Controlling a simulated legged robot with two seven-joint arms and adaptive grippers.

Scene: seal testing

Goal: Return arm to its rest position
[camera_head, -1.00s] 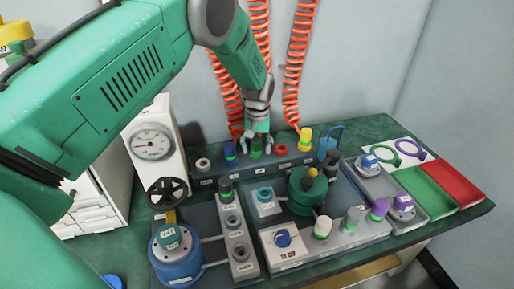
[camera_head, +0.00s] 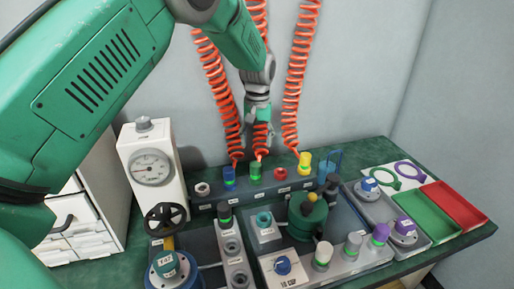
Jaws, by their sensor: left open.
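My left arm (camera_head: 110,65) comes in from the left and reaches across the top of the view. My left gripper (camera_head: 258,115) points down, open, in front of the middle red coiled hose. It is above the grey connector rack (camera_head: 267,188) and apart from it. A green connector (camera_head: 255,171) stands upright in the rack, just below the gripper. A blue connector (camera_head: 229,177) and a yellow connector (camera_head: 304,162) stand in the same rack, on either side of the green one. My right gripper is not in view.
A white gauge box (camera_head: 152,172) and a black valve wheel (camera_head: 166,217) stand to the left. A test bench with a green round vessel (camera_head: 307,214) is in front. Green (camera_head: 430,218) and red (camera_head: 455,205) trays lie at right. Coiled red hoses (camera_head: 298,75) hang behind.

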